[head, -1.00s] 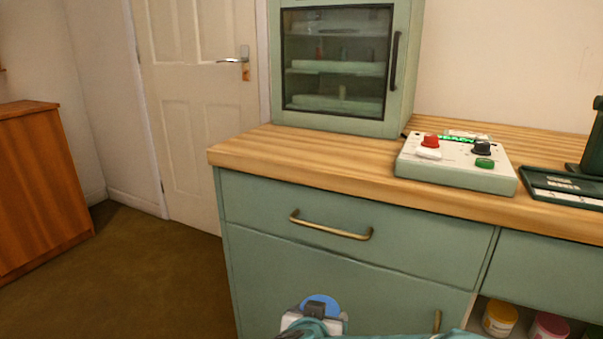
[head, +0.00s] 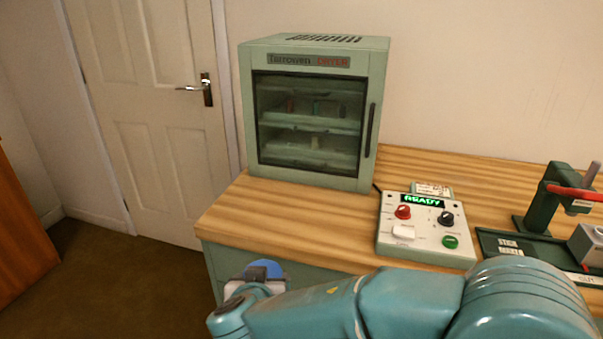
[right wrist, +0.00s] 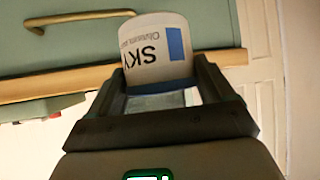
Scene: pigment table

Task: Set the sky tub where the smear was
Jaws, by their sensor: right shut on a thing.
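The sky tub (right wrist: 155,38) is white with a blue patch and the word SKY, upside down in the right wrist view. My right gripper (right wrist: 160,84) is shut on it, with one finger on each side. In the head view the tub's blue top (head: 265,268) shows behind my right gripper (head: 254,286), in front of the counter's left front edge. My right arm hides part of the cabinet and counter front. No smear shows. My left gripper is not in view.
A green dryer cabinet (head: 316,55) with a glass door stands on the wooden counter (head: 232,212). A control box (head: 425,250) reading READY sits right of it, then a dark green tray (head: 500,240) and a stand (head: 545,205). The counter's left front is bare.

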